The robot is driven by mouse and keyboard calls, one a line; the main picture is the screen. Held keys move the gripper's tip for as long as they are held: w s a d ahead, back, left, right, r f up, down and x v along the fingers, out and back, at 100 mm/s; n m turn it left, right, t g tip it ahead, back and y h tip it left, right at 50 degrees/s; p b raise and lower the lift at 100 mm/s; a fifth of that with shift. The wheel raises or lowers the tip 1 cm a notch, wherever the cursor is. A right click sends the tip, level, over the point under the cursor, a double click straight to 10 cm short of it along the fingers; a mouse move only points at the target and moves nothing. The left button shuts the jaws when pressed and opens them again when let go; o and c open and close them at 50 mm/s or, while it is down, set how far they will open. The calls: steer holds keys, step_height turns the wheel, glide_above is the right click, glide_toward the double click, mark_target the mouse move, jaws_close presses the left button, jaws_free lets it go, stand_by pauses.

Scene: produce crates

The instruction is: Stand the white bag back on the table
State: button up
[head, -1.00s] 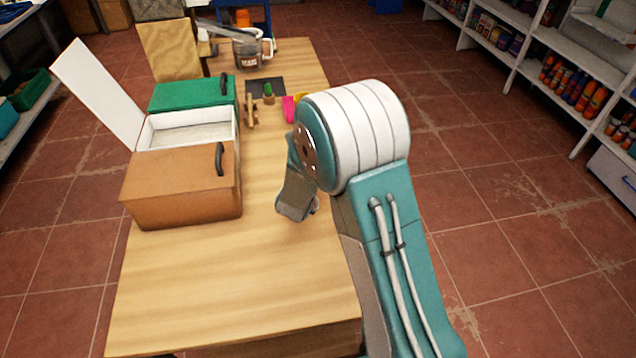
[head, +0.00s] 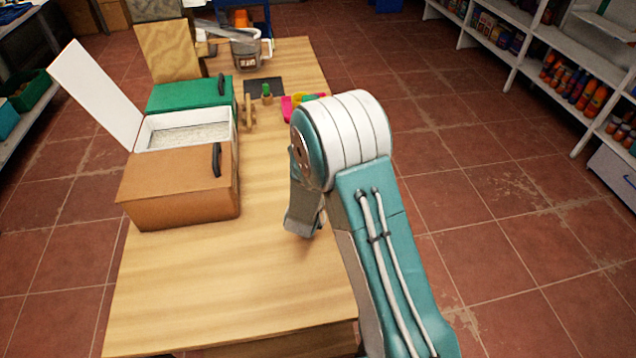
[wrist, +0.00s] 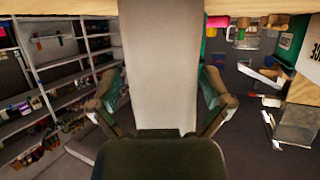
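In the wrist view the white bag (wrist: 163,60) is a tall, pale grey-white shape in the middle. It runs from my gripper's palm up to the wooden strip of table at the top of the picture. The fingers of my gripper (wrist: 163,92) stand wide, one on each side of the bag, with their pads against its edges. In the head view my gripper (head: 304,222) is low over the right side of the table (head: 190,290), partly covered by my arm. I cannot make out the bag there; whether it touches the table is hidden.
A small cactus (head: 267,92), pink tray (head: 289,108) and grey bucket (head: 247,50) are farther back. The front tabletop is clear.

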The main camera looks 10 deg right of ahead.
steer(key=shift+a+r, duration=0.1)
steer(key=shift+s+a+r, duration=0.1)
steer(key=shift+s+a, duration=0.1)
steer(key=shift+s, duration=0.1)
steer(key=v, duration=1.1)
steer(key=s+a+r+n+g+y, duration=0.1)
steer(key=s+r+y, duration=0.1)
steer(key=r+y, duration=0.35)
steer(key=s+r+n+g+y, duration=0.2)
steer(key=s+r, duration=0.1)
steer(key=r, duration=0.6)
steer(key=s+d+r+g+h, duration=0.1)
steer(key=s+d+r+g, duration=0.1)
steer(key=s, duration=0.7)
steer(key=s+d+r+n+g+h, duration=0.1)
steer(key=s+d+r, duration=0.3)
steer(key=s, duration=0.5)
steer(key=shift+s+d+r+n+g, duration=0.3)
steer(key=shift+d+g, duration=0.1)
steer(key=shift+d, duration=0.75)
